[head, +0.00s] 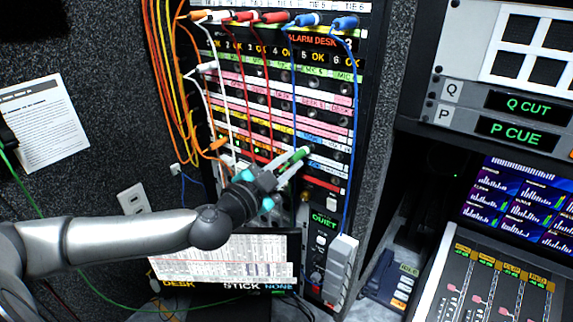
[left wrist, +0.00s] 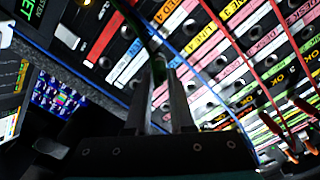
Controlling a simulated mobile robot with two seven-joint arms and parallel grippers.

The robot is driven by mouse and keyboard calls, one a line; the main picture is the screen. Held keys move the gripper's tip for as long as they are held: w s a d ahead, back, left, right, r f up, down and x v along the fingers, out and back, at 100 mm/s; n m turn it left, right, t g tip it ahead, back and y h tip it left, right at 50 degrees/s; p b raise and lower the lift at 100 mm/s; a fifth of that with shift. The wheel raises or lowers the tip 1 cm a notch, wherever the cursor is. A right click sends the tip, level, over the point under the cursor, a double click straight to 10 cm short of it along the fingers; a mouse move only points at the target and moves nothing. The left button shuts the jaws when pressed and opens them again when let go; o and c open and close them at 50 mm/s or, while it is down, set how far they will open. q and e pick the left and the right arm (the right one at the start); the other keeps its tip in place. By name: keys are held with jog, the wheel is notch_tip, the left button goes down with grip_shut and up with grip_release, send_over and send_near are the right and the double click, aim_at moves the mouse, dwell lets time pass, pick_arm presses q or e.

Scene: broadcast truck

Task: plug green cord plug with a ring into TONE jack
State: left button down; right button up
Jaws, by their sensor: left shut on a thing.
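My left gripper (head: 285,167) is in front of the lower part of the patch panel (head: 312,104). It is shut on the green plug (head: 300,154), which shows as a short green piece at its fingertips. In the left wrist view the dark green plug (left wrist: 158,68) stands between the two fingers, with the panel's labelled jack rows behind it. I cannot tell whether the plug touches the panel. No ring on the plug and no TONE label can be made out. My right gripper is not in view.
Orange, white, red and blue plugs, such as a blue plug (head: 344,22), fill the top row. Their cords, including a blue cord (head: 351,130), hang across the panel. A monitor (head: 222,262) stands below; a mixing console (head: 488,290) is at right.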

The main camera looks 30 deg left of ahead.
pick_arm(q)
jog(key=shift+w, duration=0.25)
jog(key=shift+w, duration=0.2)
jog(key=c, duration=0.7)
grip_release()
jog(key=shift+s, duration=0.1)
jog(key=s+a, duration=0.1)
jog(key=s, duration=1.4)
